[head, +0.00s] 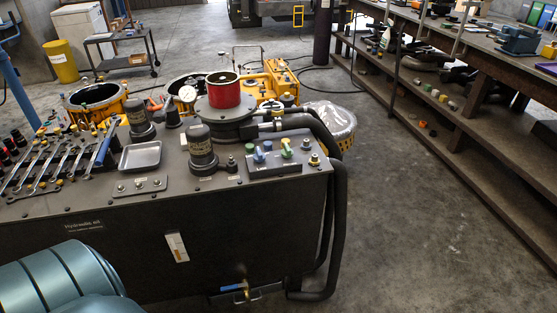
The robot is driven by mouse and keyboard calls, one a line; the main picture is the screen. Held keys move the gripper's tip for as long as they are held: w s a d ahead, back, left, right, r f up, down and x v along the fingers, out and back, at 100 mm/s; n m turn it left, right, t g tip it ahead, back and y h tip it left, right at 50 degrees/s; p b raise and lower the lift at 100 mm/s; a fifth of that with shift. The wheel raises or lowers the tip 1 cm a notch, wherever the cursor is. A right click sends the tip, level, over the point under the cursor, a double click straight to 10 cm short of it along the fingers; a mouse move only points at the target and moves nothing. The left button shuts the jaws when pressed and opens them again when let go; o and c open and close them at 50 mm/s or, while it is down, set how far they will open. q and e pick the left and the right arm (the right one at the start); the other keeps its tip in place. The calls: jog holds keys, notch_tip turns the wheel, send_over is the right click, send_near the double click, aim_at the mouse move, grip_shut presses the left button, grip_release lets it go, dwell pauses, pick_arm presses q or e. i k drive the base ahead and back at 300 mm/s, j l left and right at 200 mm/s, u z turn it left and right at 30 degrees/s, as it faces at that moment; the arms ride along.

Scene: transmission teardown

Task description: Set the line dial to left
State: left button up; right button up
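A dark hydraulic unit (120,245) fills the lower left of the head view. On the right of its top is a black control block (272,168) with small blue, green and brass-coloured fittings. A round white-faced gauge (187,93) stands behind, near a red cylinder (223,91). A small brass valve (246,288) sits low on the unit's front. No label visible here tells which of these is the line dial, and I cannot read any dial's setting. Neither of my grippers is in view.
Several wrenches (62,162) lie on the unit's left top, beside a small metal tray (140,156). Thick black hoses (337,230) bend down its right end. A long workbench (480,60) with a lower shelf runs along the right. The concrete floor (420,230) between is clear.

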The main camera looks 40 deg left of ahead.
aim_at(259, 157)
jog(key=u, duration=1.2)
